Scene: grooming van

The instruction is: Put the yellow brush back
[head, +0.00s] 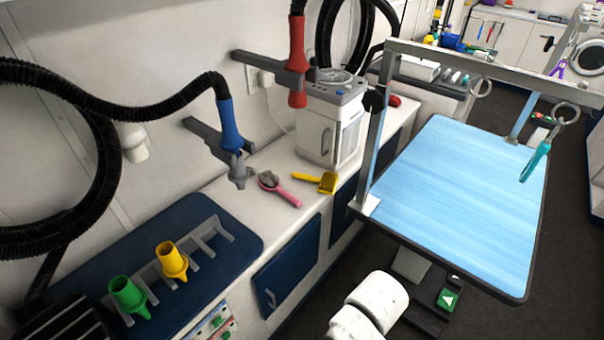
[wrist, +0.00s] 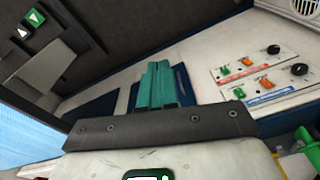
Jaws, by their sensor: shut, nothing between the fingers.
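The yellow brush (head: 329,183) lies on the white counter (head: 262,165) in the head view, its handle pointing left and its square head at the right, near the counter's front edge. A pink brush (head: 278,190) with a grey head lies just left of it, apart from it. My gripper shows in the wrist view, its teal fingers (wrist: 160,84) together and empty, in front of a cabinet face. It is away from the yellow brush, which I cannot make out in the wrist view.
A white cabinet-like machine (head: 320,135) stands behind the brushes. A blue grooming table (head: 455,200) with a metal frame is on the right. A grey rack on a blue mat (head: 200,212) stands near yellow and green nozzles.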

